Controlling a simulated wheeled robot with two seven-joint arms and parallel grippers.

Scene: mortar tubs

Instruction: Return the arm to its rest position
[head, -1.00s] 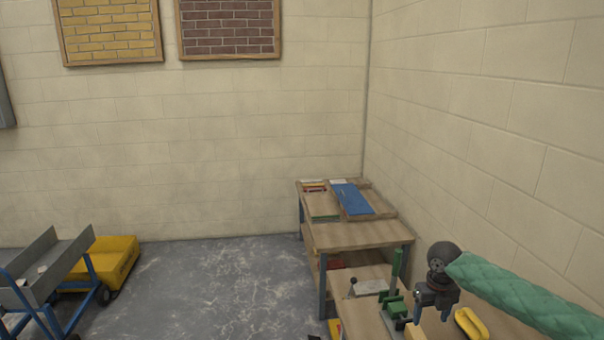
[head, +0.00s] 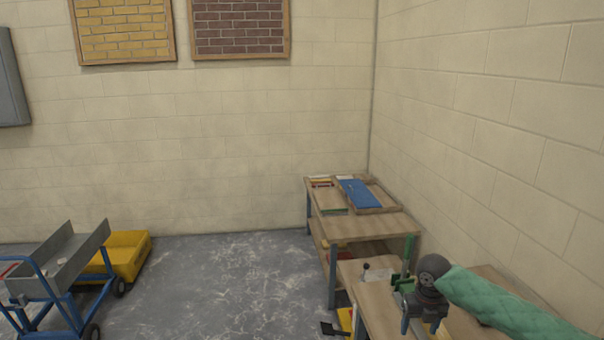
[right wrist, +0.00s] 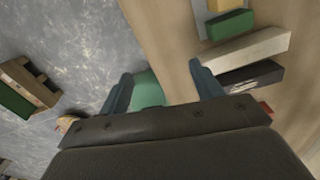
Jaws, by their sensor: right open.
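My right gripper (head: 425,325) hangs at the end of my green padded right arm (head: 505,300), low at the right of the head view. It is open. In the right wrist view its two blue-grey fingers (right wrist: 160,82) stand apart with nothing gripped. A green object (right wrist: 148,88) shows between them, lower down, near the edge of the wooden bench (right wrist: 160,30); I cannot tell what it is. In the head view the gripper is over or in front of the near bench (head: 373,311); its exact height is unclear. My left gripper is not in view.
A green upright tool (head: 405,270) stands on the near bench beside the gripper. A wooden table (head: 365,228) with a blue item (head: 358,193) stands behind. A blue-framed cart (head: 60,265) and yellow box (head: 128,255) are at left. The middle floor (head: 220,285) is clear.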

